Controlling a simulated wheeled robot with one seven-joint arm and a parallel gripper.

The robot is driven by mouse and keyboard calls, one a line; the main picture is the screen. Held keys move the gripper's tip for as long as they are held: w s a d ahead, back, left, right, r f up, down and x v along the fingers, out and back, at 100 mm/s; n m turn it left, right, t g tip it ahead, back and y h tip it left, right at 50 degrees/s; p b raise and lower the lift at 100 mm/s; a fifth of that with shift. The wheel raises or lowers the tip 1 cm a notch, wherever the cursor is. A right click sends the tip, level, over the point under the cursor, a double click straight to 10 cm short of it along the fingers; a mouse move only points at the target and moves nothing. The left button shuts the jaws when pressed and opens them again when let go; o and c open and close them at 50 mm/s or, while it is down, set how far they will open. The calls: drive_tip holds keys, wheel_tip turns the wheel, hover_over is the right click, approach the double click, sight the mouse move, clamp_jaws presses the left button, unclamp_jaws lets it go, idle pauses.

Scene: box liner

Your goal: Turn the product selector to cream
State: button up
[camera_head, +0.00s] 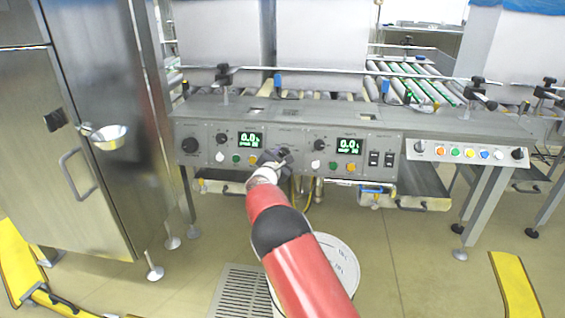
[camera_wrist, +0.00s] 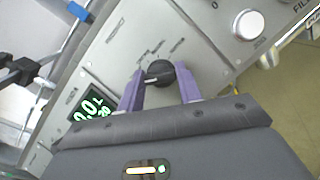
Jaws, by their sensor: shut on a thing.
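The product selector (camera_wrist: 159,73) is a round black knob with a pale pointer mark, set on the grey control panel, with small printed labels fanned around it. In the wrist view my gripper (camera_wrist: 160,82) has its two purple fingers on either side of the knob, shut on it. The label words are too small to read, so I cannot tell which one the pointer faces. In the head view my gripper (camera_head: 272,160) is at the middle of the panel (camera_head: 290,122), and my arm's end hides the knob.
Green displays (camera_head: 250,140) and (camera_head: 348,146) flank my gripper, with coloured buttons below them. A round white-topped thing (camera_head: 340,258) stands on the floor beneath my arm. A steel cabinet (camera_head: 90,110) stands at left. Rollers (camera_head: 415,85) and a rail lie behind the panel.

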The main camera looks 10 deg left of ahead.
drive_tip(key=m+g+b, duration=0.1)
drive_tip(key=m, duration=0.2)
drive_tip(key=m+g+h+b, duration=0.1)
drive_tip(key=m, duration=0.2)
drive_tip(key=shift+m+h+b, duration=0.3)
drive_tip(key=shift+b, duration=0.05)
drive_tip(key=m+g, duration=0.1)
drive_tip(key=m, duration=0.4)
drive_tip(key=shift+r+g, duration=0.1)
drive_tip(key=shift+g, duration=0.3)
drive_tip(key=shift+m, duration=0.3)
drive_tip(key=o, duration=1)
drive_tip(key=shift+a, duration=0.1)
drive_tip(key=shift+b+v, duration=0.75)
drive_tip(key=shift+v, duration=3.05)
